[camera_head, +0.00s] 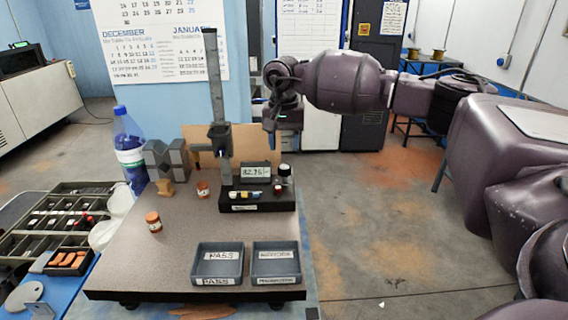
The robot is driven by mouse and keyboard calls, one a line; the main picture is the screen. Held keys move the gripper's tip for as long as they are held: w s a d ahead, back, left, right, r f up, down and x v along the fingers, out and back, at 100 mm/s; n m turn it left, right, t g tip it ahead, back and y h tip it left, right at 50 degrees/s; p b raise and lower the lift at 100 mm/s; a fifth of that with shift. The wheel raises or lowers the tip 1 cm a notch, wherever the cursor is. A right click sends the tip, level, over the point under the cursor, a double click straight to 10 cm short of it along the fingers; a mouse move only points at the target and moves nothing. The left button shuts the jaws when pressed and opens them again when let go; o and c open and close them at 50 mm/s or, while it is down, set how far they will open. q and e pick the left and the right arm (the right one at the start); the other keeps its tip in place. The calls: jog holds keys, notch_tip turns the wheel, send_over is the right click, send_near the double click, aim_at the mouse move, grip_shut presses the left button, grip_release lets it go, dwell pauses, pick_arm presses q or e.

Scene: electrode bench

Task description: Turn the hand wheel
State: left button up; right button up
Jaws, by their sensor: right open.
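A digital height gauge stands on a speckled granite plate, with a tall dark column (214,80) and a display box (255,172) that reads roughly 32.76. A small black round knob with a light lower part (284,171) sits at the right side of the display. It looks like the hand wheel. My right gripper (270,124) is above and slightly left of the knob, apart from it and pointing down. It is open and holds nothing that I can see. Its fingertips are small and dark in this view. My left gripper is out of view.
On the granite plate (150,265) are two labelled trays, PASS (217,281) and another (276,280), and two small orange-brown pots (153,221) (203,189). Grey blocks (167,158) and a blue-capped bottle (130,150) stand at left. Open floor lies to the right.

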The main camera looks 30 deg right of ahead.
aim_at(284, 166)
notch_tip(284, 166, down, 7)
jog(key=shift+p, duration=0.6)
jog(key=c, duration=0.6)
